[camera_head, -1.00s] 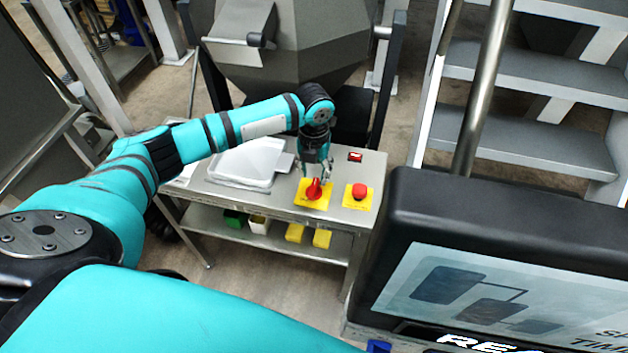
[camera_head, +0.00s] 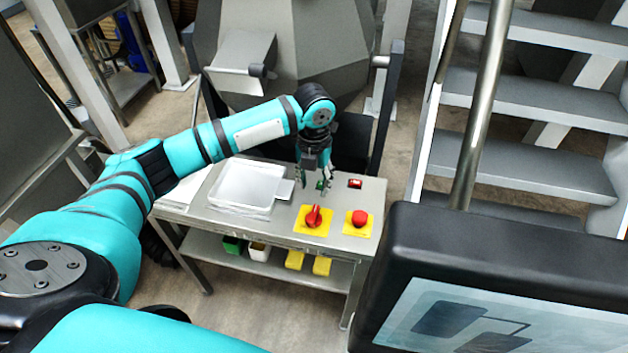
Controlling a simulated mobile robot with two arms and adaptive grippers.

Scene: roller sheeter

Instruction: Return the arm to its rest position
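My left arm reaches in from the left across the steel table. My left gripper (camera_head: 317,185) points down over the table, behind the red rotary switch (camera_head: 314,216) on its yellow plate. Its fingers look spread apart with nothing held between them, and a small green button (camera_head: 321,184) shows by the fingertips. The red rotary switch is clear of the gripper. My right gripper is not in view.
The steel table (camera_head: 345,246) also bears a red mushroom button (camera_head: 359,218), a small red switch (camera_head: 355,183) and a white tray (camera_head: 247,203). A dark screen housing (camera_head: 500,235) fills the lower right. Metal stairs (camera_head: 530,165) rise at the right, and a grey hopper (camera_head: 310,50) stands behind.

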